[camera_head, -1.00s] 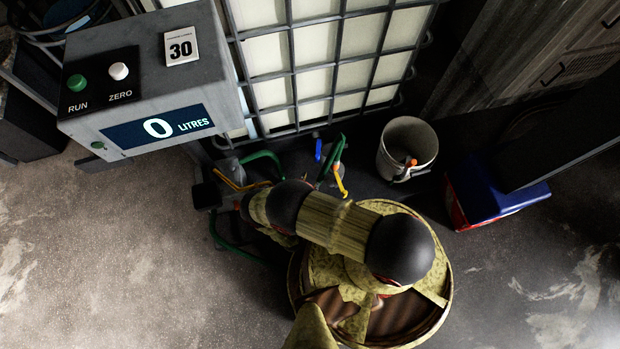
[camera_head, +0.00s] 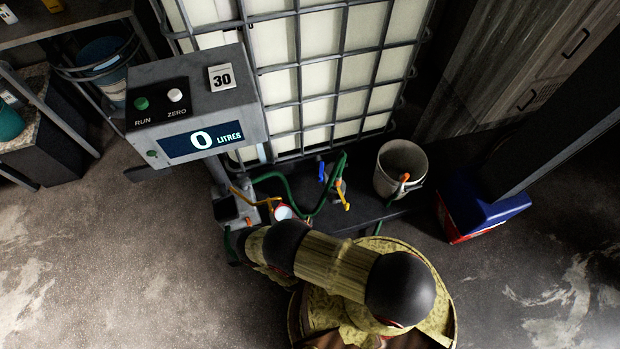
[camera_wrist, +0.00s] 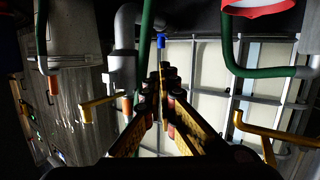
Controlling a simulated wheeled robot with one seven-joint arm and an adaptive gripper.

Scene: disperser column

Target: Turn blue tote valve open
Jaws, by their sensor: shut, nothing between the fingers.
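The blue tote valve handle (camera_head: 321,171) sits upright at the foot of the caged white tote (camera_head: 330,75), beside a green hose. The handle also shows in the wrist view (camera_wrist: 161,41), just beyond my fingertips and apart from them as far as I can tell. My gripper (camera_wrist: 168,76) has its fingers together with nothing between them. It points toward the tote cage. How far the handle is turned is hard to tell.
Yellow handles (camera_head: 343,195) (camera_head: 242,197) and a green hose (camera_head: 305,210) crowd the tote's foot. A small white, red-rimmed round thing (camera_head: 283,212) is near my arm. A grey bucket (camera_head: 400,168) and a blue-red box (camera_head: 482,207) stand right. The display box (camera_head: 195,105) reads 0 litres.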

